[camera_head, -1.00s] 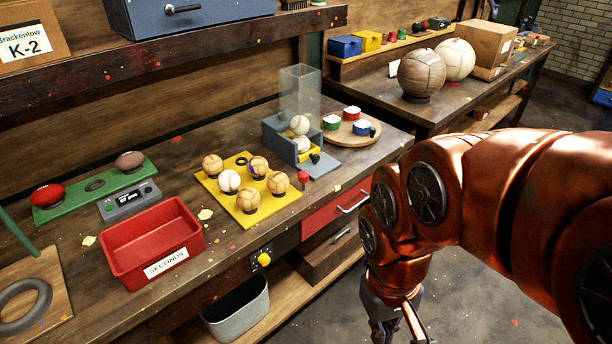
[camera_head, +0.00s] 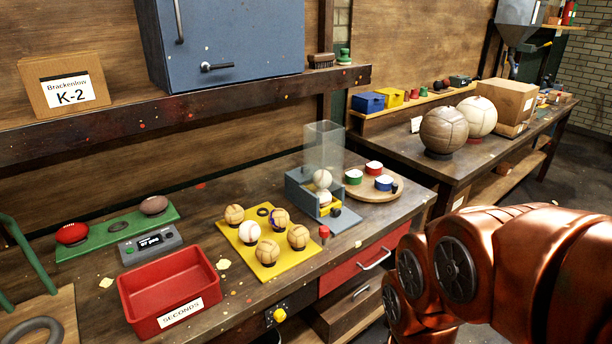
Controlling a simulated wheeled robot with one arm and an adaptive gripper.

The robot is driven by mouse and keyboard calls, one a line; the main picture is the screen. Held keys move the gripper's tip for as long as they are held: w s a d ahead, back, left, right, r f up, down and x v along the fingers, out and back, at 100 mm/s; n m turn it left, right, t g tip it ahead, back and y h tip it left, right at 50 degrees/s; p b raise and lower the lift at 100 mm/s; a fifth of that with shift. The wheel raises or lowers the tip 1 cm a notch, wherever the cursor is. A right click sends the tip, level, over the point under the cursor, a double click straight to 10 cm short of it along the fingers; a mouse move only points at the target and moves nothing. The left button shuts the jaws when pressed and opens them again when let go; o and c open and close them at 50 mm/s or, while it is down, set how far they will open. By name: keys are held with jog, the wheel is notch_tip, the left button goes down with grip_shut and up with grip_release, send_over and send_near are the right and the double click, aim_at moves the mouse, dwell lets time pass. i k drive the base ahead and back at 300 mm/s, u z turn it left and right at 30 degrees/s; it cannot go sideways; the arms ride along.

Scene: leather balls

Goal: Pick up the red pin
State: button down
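The red pin (camera_head: 324,232) is small, with a red head. It stands upright at the front of the workbench, by the near corner of the grey ball dispenser (camera_head: 338,219) and right of the yellow ball board (camera_head: 284,273). Nothing touches the pin from my side. My copper-coloured arm comes in at the lower right, apart from the pin. My gripper is below the picture's bottom edge, so its fingers are hidden.
A red "SECONDS" bin (camera_head: 170,288) stands at the front left of the bench. A round wooden tray (camera_head: 372,194) with several coloured tins lies behind the pin. A red drawer (camera_head: 362,268) with a handle is below the bench edge.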

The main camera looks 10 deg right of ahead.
aim_at(324, 231)
jog(key=z, duration=1.55)
jog(key=k, duration=1.25)
jog(key=u, duration=1.9)
jog(key=i, duration=1)
